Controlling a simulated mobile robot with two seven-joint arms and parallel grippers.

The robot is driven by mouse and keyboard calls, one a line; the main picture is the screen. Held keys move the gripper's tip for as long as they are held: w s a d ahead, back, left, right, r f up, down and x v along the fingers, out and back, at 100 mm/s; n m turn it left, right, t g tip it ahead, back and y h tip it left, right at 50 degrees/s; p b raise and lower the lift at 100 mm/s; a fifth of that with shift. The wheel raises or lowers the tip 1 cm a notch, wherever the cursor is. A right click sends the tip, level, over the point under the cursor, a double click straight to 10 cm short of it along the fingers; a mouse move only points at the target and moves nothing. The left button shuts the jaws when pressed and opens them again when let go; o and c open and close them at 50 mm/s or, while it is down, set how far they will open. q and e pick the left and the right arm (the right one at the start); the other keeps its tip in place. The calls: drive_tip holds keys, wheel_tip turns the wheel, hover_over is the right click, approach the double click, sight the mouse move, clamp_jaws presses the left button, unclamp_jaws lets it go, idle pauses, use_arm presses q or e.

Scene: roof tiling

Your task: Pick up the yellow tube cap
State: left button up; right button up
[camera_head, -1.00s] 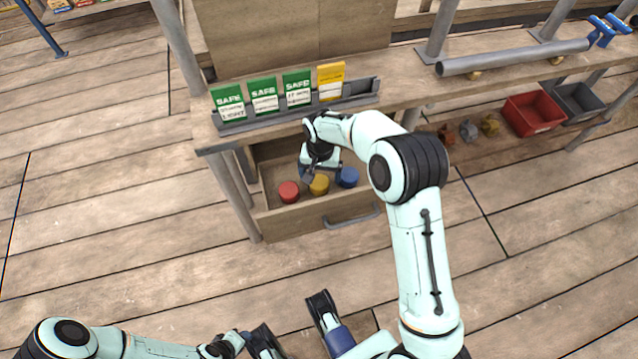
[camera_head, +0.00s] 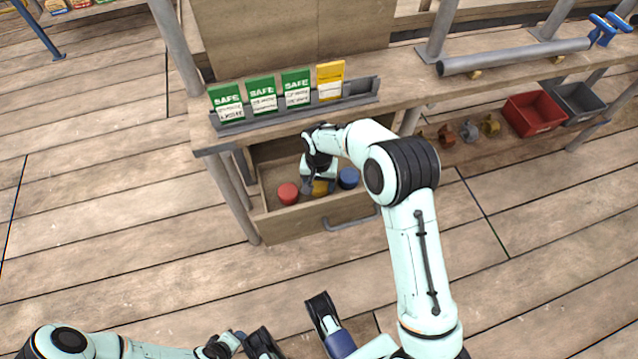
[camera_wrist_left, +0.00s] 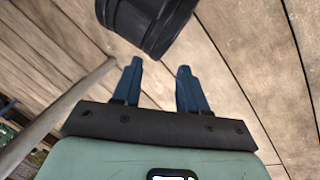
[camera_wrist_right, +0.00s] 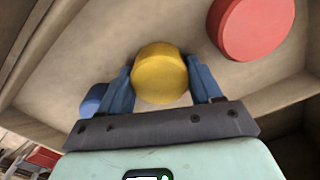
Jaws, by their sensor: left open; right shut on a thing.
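The yellow tube cap (camera_head: 321,188) is in the open drawer (camera_head: 285,222), between a red cap (camera_head: 288,194) and a blue cap (camera_head: 348,178). In the right wrist view the yellow cap (camera_wrist_right: 160,73) sits between the two blue fingers of my right gripper (camera_wrist_right: 161,82), which is shut on it. The right hand partly covers the cap in the head view. The red cap (camera_wrist_right: 252,28) is at the upper right of the wrist view, and the blue cap (camera_wrist_right: 94,98) is partly hidden behind a finger. My left gripper (camera_wrist_left: 158,85) is open and empty, away from the drawer.
The drawer's walls stand close around the caps. Above it, green and yellow boxes (camera_head: 262,97) stand in a grey tray on the bench. A grey pipe (camera_head: 515,57) lies on the bench at right. A red bin (camera_head: 534,113) is on the lower shelf. The floor at left is clear.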

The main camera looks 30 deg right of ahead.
sight(319, 183)
use_arm(q)
drive_tip(key=s+d+r+g+h+p, duration=0.1)
drive_tip(key=s+d+r+g+p, duration=0.1)
drive_tip(key=s, duration=0.5)
wheel_tip(319, 183, up, 3)
drive_tip(key=shift+d+r+p, duration=0.2)
drive_tip(key=shift+d+p, duration=0.45)
drive_tip(key=shift+p, duration=0.6)
use_arm(e)
wheel_tip(319, 183, up, 20)
